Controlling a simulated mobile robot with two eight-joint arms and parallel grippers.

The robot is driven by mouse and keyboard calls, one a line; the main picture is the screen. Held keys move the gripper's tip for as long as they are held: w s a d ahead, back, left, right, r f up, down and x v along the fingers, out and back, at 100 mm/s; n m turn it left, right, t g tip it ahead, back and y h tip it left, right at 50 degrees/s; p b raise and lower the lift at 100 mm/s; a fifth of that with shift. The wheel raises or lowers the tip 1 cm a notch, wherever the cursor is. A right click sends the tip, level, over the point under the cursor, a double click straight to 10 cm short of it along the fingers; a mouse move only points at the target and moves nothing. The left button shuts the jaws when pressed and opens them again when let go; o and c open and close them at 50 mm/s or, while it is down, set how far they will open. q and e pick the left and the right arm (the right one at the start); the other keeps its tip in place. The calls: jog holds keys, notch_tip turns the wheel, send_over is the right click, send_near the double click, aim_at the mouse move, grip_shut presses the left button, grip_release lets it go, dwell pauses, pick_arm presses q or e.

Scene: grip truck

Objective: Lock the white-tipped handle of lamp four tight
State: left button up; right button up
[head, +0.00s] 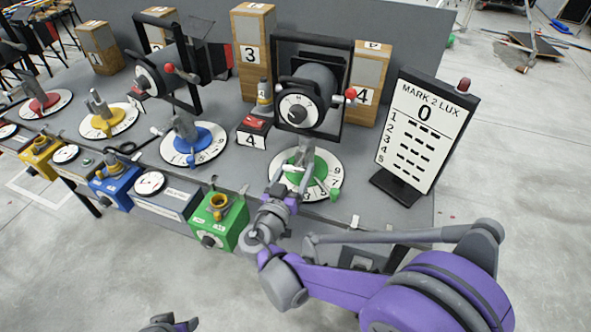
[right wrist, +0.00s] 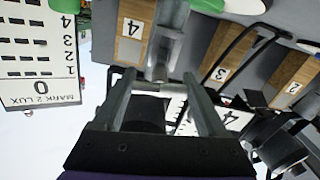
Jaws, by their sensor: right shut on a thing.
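Lamp four (head: 309,92), a grey spotlight in a black frame, stands at the middle back beside its "4" sign (head: 252,138). In front of it a grey clamp post (head: 303,152) rises from a green hub (head: 318,172) on a numbered white dial (head: 285,179). My right gripper (head: 285,187) reaches in low at the post's front. In the right wrist view its fingers (right wrist: 160,90) close around a short pale rod, the white-tipped handle (right wrist: 148,87); the grip itself is partly hidden.
The Mark 2 Lux board (head: 425,130), reading 0, stands right of the lamp. Blue (head: 186,146) and yellow hubs on dials stand further left.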

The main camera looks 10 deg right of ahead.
jog(key=o, duration=1.3)
jog(key=shift+s+a, duration=0.1)
jog(key=v, duration=1)
jog(key=shift+s+a, duration=0.2)
jog(key=shift+s, duration=0.05)
